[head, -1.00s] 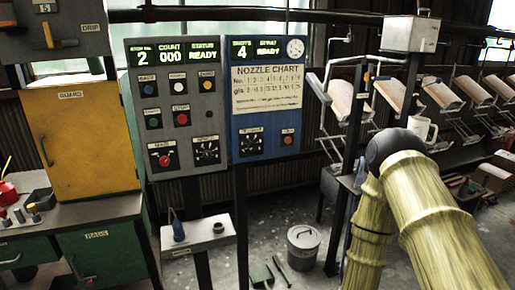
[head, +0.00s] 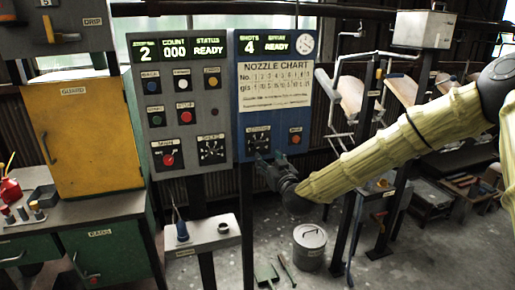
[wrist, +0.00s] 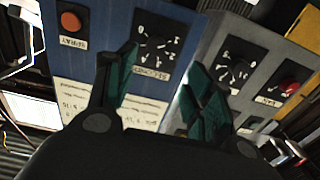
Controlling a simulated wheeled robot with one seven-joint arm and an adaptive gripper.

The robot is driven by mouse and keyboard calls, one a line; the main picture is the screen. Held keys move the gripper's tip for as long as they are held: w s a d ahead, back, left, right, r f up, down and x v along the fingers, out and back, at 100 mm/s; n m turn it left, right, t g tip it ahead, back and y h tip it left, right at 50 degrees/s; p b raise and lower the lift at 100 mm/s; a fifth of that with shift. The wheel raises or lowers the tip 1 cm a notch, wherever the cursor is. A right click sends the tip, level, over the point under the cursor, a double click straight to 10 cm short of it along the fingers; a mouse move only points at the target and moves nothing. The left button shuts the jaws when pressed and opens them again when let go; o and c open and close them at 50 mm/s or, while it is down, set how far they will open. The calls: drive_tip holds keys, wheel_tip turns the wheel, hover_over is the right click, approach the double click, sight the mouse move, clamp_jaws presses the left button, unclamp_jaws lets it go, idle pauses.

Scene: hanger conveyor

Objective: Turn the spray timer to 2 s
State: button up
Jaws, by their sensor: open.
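The spray timer is a round black dial (head: 258,141) with white marks on the lower left of the blue panel (head: 284,120). It also shows in the wrist view as a dial (wrist: 155,44) labelled SECONDS, upside down, with numerals around it. Its pointer setting is too small to read surely. My gripper (head: 265,164) is just below and in front of this dial in the head view. In the wrist view my gripper (wrist: 163,72) is open, its two green-padded fingers apart and empty. The dial lies beyond them, nearer the left finger, with no contact visible.
The grey panel (head: 181,110) at the left carries several buttons, a red-centred switch (head: 168,159) and another dial (head: 211,149). A small grey box (head: 203,234) on a stand and a lidded bin (head: 310,246) stand below.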

sight(259, 146)
drive_tip(key=x, duration=0.3)
drive_tip(key=p+x, duration=0.1)
drive_tip(key=x, duration=0.2)
drive_tip(key=p+x, duration=0.1)
drive_tip(key=x, duration=0.1)
drive_tip(key=shift+w+d, duration=0.25)
drive_tip(key=shift+w, duration=0.25)
drive_tip(key=shift+x, duration=0.75)
drive_tip(key=shift+a+f, duration=0.1)
drive_tip(key=c, duration=1)
drive_tip(key=shift+a, duration=0.1)
drive_tip(key=shift+c, duration=0.2)
